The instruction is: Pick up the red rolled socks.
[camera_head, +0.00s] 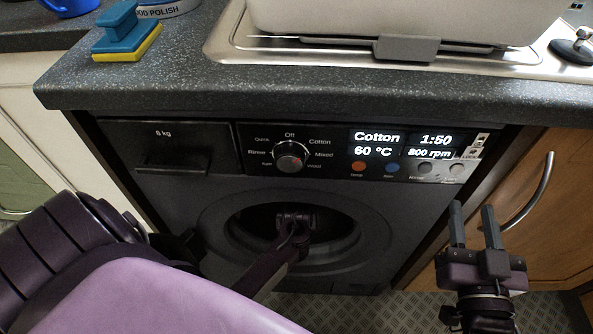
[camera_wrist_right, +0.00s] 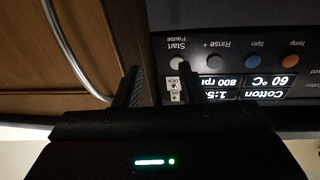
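No red rolled socks show in either view. The black washing machine (camera_head: 180,215) stands under the counter, and its round door opening (camera_head: 345,235) is dark inside. My left gripper (camera_head: 297,218) is in front of or inside that opening; its fingers are too dark and small to read. My right gripper (camera_head: 474,222) is open and empty, fingers pointing up, in front of the machine's right edge. In the right wrist view its two fingers (camera_wrist_right: 158,85) are apart with nothing between them, near the Start/Pause button (camera_wrist_right: 178,62).
The grey counter (camera_head: 180,85) overhangs the machine, with a sink (camera_head: 228,42) and a blue and yellow sponge holder (camera_head: 125,40) on it. A wooden cupboard (camera_head: 550,240) with a curved metal handle (camera_head: 535,200) is at the right. My purple arm covers the lower left.

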